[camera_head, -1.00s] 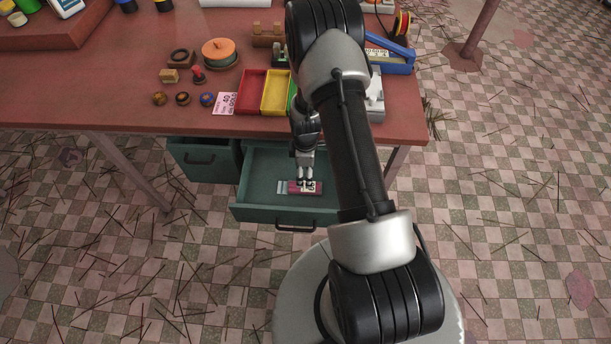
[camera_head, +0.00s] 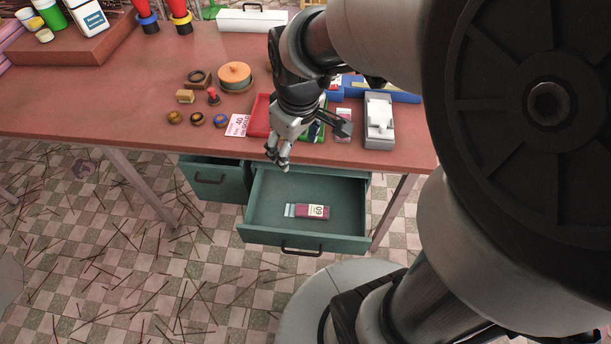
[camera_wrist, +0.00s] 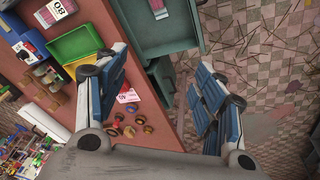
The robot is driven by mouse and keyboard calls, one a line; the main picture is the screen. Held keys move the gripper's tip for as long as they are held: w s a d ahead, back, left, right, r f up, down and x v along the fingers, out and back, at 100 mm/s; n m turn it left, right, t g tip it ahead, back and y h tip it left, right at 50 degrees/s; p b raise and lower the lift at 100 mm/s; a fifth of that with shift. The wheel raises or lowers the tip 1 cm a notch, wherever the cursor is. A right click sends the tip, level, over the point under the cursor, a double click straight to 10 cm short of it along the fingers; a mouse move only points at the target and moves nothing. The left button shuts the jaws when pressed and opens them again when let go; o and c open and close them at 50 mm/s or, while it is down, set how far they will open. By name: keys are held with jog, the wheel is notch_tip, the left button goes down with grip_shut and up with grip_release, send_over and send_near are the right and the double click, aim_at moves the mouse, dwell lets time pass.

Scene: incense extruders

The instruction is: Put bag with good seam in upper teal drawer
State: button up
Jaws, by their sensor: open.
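A dark red bag (camera_head: 312,211) with a pale label and a light end lies flat on the floor of the open teal drawer (camera_head: 350,228). The bag also shows at the top of the wrist view (camera_wrist: 153,8), inside the drawer (camera_wrist: 174,45). My gripper (camera_head: 277,157) is open and empty, above the table's front edge at the drawer's back left, apart from the bag. In the wrist view its two fingers (camera_wrist: 162,90) are spread wide with nothing between them. The bag's seam is too small to judge.
A second teal drawer front (camera_head: 215,178) is left of the open one. On the table are a red tray (camera_head: 260,115), a green tray (camera_wrist: 76,43), another pinkish bag (camera_wrist: 54,13), a grey scale (camera_head: 379,136), a pink card (camera_head: 237,125) and an orange-topped round pot (camera_head: 235,73).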

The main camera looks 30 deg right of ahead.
jog(key=s+a+r+m+t, duration=0.1)
jog(key=s+a+r+m, duration=0.1)
jog(key=s, duration=0.5)
jog(key=s+a+r+m, duration=0.2)
jog(key=s+r, duration=0.3)
jog(key=s, duration=0.3)
jog(key=shift+a+r+m+t, duration=0.2)
jog(key=shift+r+m+t, duration=0.1)
jog(key=shift+t, duration=0.1)
jog(key=shift+w, duration=0.1)
